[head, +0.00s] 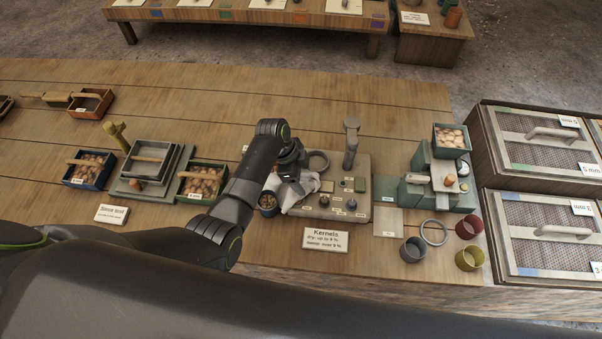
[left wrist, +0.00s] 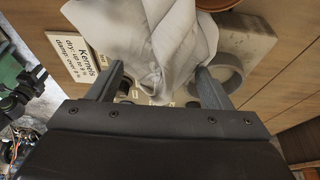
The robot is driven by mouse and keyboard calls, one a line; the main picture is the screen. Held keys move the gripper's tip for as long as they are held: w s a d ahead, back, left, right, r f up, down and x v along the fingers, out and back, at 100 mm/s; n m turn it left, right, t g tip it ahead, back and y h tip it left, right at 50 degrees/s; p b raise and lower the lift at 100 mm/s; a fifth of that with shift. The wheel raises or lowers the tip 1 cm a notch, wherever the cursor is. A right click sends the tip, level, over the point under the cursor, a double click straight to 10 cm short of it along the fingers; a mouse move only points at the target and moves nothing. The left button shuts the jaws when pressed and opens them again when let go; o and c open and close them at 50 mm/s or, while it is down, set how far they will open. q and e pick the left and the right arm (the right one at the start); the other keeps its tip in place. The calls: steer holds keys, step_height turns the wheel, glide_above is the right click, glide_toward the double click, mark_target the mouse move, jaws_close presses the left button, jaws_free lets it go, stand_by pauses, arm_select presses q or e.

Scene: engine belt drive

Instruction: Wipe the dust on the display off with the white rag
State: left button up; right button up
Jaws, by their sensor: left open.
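The white rag (head: 298,196) lies crumpled on the left part of a grey panel (head: 335,211) in the head view. In the left wrist view the rag (left wrist: 155,40) fills the top middle, with folds reaching between the fingers. My left gripper (head: 288,178) is above the rag, its fingers open on either side of the folds in the left wrist view (left wrist: 160,82). Small dark and green squares and several knobs show on the panel; I cannot tell which one is the display, and no dust is discernible. My right gripper is not in view.
A grey ring (head: 317,161) and an upright post (head: 350,140) stand on the panel. A bowl of kernels (head: 268,203) is at its left edge, a "Kernels" card (head: 325,238) in front. A scale-like device (head: 441,180) and several small cups (head: 414,250) are to the right.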

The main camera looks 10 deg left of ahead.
arm_select(q)
steer(key=shift+f, duration=0.35)
steer(key=shift+r, duration=0.1)
steer(key=shift+c, duration=0.6)
jaws_close()
